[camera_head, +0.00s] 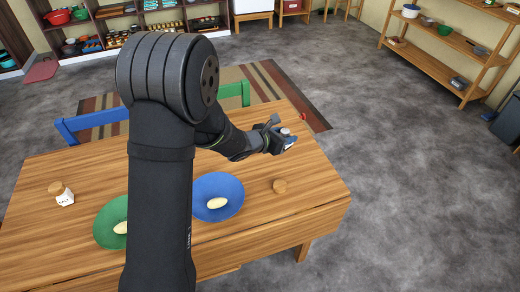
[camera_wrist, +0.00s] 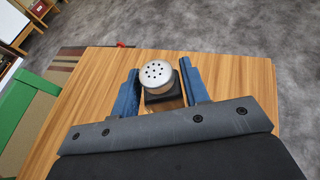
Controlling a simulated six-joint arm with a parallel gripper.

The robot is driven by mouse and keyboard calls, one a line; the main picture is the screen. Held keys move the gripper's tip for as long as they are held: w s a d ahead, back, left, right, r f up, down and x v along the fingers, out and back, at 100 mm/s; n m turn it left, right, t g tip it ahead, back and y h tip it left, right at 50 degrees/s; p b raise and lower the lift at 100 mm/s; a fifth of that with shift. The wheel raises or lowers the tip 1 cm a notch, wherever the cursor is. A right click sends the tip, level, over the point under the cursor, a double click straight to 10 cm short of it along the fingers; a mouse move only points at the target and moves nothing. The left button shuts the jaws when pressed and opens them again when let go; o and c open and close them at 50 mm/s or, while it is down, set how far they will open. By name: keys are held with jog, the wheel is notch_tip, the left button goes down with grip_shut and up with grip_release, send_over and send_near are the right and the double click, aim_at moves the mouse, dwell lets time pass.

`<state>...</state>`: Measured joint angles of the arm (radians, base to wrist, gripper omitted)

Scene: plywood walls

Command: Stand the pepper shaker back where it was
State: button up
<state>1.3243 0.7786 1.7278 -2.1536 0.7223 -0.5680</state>
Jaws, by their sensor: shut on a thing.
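The pepper shaker (camera_wrist: 157,74) has a round silver top with dark holes and a dark body. My gripper (camera_wrist: 161,68) is shut on it, with one blue finger on each side. In the head view my gripper (camera_head: 283,143) is over the far right part of the table, and the shaker's pale top (camera_head: 285,131) shows between the fingers. The fingers hide much of its body. I cannot tell whether its base touches the table.
The wooden table (camera_head: 255,240) bears a blue plate (camera_head: 230,181) and a green plate (camera_head: 104,232), each with a pale oval item. A small red object (camera_head: 301,117) is near the far edge. The right front is clear.

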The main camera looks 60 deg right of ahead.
jog(key=shift+w+d+f, duration=0.55)
jog(key=shift+w+f, duration=1.2)
jog(key=shift+w+d+f, duration=0.5)
jog(key=shift+w+f, duration=1.2)
jog(key=shift+f, duration=0.05)
jog(key=shift+w+d+f, duration=0.55)
jog(key=shift+w+f, duration=1.2)
jog(key=shift+f, duration=0.15)
jog(key=o, duration=1.4)
jog(key=shift+c, duration=0.2)
jog(key=v, duration=1.2)
